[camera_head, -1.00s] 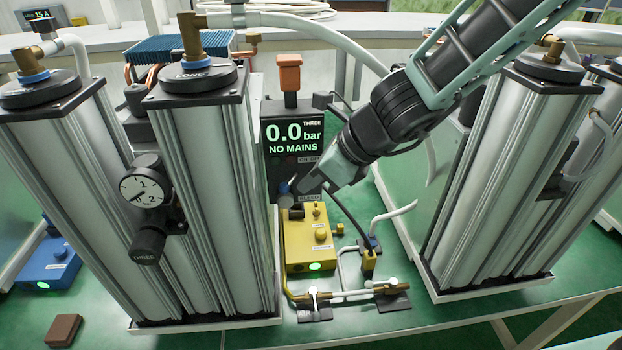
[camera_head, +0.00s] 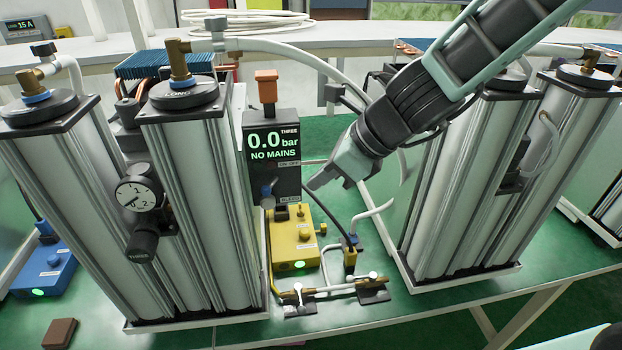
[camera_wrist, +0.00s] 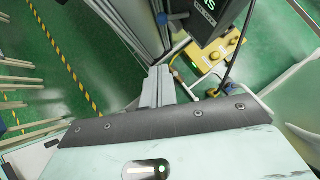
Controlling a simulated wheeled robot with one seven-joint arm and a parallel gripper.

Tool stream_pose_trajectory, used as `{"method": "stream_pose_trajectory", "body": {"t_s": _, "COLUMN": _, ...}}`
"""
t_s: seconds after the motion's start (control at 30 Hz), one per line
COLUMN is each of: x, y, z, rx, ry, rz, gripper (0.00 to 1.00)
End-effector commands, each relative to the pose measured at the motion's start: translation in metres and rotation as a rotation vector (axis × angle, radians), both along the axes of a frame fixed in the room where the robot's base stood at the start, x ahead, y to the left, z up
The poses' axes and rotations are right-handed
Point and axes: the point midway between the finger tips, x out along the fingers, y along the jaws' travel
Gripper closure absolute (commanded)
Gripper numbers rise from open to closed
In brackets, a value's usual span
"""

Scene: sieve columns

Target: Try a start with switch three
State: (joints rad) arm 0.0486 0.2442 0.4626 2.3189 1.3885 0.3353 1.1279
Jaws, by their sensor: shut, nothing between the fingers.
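The dark controller marked THREE (camera_head: 272,165) stands between the silver columns. Its green display reads 0.0 bar, NO MAINS. An ON OFF label sits under the display; the switch there is too small to read. A blue knob (camera_head: 266,191) is at its lower left, beside a BLEED label. An orange plug-like piece (camera_head: 266,80) stands on top. The controller's dark edge also shows in the wrist view (camera_wrist: 211,17). My gripper (camera_head: 315,184) is shut and empty, just right of the controller's lower part and apart from it. In the wrist view my fingers (camera_wrist: 157,86) point away.
A yellow box (camera_head: 293,240) with a lit green lamp stands below the controller. White and yellow tubing with brass valves (camera_head: 325,292) lies in front. Silver columns (camera_head: 188,200) stand left, with a gauge (camera_head: 138,195), and others (camera_head: 465,190) right. A blue box (camera_head: 42,268) is at left.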

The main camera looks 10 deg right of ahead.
Motion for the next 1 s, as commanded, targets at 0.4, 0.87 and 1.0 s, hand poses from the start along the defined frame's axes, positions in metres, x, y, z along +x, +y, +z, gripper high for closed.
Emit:
{"method": "stream_pose_trajectory", "body": {"t_s": 0.4, "x": -0.020, "y": -0.019, "z": 0.034, "rx": 0.000, "ry": 0.000, "rz": -0.001, "gripper": 1.00}}
{"method": "stream_pose_trajectory", "body": {"t_s": 0.87, "x": -0.033, "y": -0.014, "z": 0.028, "rx": -0.039, "ry": -0.039, "rz": 0.103, "gripper": 1.00}}
{"method": "stream_pose_trajectory", "body": {"t_s": 1.0, "x": -0.080, "y": -0.002, "z": 0.003, "rx": -0.195, "ry": -0.208, "rz": 0.557, "gripper": 1.00}}
